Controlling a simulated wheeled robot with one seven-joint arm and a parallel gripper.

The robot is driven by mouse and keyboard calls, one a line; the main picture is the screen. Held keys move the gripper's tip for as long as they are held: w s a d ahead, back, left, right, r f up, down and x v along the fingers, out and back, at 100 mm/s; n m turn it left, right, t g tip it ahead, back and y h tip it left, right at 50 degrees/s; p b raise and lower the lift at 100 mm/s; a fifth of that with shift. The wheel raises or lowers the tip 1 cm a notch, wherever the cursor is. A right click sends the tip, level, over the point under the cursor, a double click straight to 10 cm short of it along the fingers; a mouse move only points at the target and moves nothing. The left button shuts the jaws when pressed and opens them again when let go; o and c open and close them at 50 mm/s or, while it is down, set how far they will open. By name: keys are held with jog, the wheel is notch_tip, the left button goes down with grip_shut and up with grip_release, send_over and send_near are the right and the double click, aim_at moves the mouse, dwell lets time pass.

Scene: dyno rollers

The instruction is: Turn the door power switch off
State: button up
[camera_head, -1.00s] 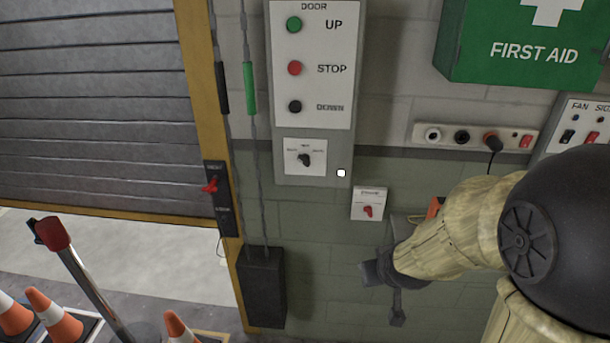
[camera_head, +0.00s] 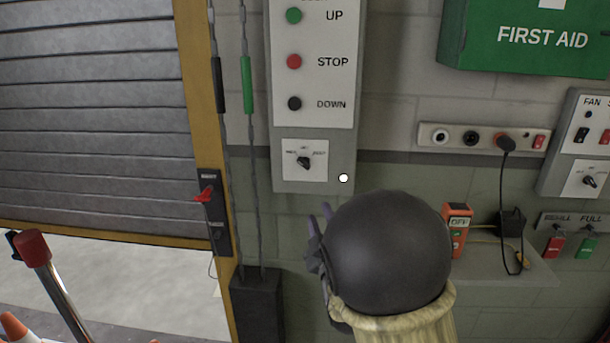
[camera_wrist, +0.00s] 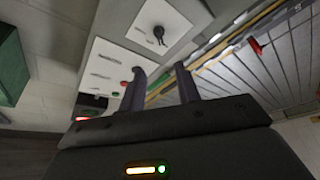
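The label naming the door power switch is not readable. A small white switch box with a red knob, right below the door control panel, showed earlier and is now hidden behind my arm. The door control panel (camera_head: 325,150) carries UP, STOP and DOWN buttons and a black rotary knob (camera_head: 304,162) on a white plate. That knob shows at the top of the wrist view (camera_wrist: 159,34), beyond the fingertips. My gripper (camera_head: 318,235) is just below the panel, partly hidden by my arm. In the wrist view its fingers (camera_wrist: 160,72) are apart with nothing between them.
A socket strip (camera_head: 455,136) and a shelf with an orange device (camera_head: 457,228) are at right. A black box (camera_head: 257,300) is low on the wall.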

aim_at(305, 167)
jog(key=shift+w+r, duration=0.1)
jog(key=p+x, duration=0.5)
jog(key=x, duration=1.2)
jog(key=shift+w+d+p, duration=0.1)
jog(key=shift+w+p, duration=0.05)
jog(key=shift+p, duration=0.25)
jog(key=c, duration=0.7)
